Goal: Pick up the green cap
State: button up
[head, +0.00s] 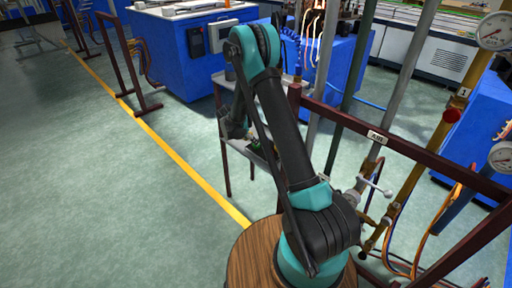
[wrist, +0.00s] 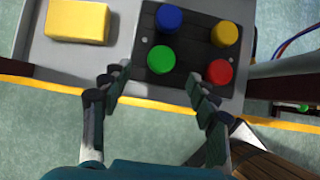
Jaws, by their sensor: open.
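The green cap (wrist: 161,58) is a round disc at the lower left of a dark square board (wrist: 190,53) in the wrist view. My gripper (wrist: 160,82) is open, with its two fingers apart on either side below the green cap. Nothing is between the fingers, and the cap looks to lie just past the fingertips. I cannot tell how high the fingers are above the board. In the head view my gripper (head: 236,125) is small and dark over the shelf stand, and a bit of green shows beside it.
A blue cap (wrist: 168,19), a yellow cap (wrist: 224,33) and a red cap (wrist: 220,72) share the board. A yellow block (wrist: 77,21) lies left on the grey shelf (wrist: 130,50). A dark red rail (head: 370,132) and pipes stand right of my arm. Floor (head: 90,190) on the left is clear.

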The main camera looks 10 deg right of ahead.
jog(key=shift+x, duration=2.65)
jog(key=shift+d+r, duration=0.15)
jog(key=c, duration=0.9)
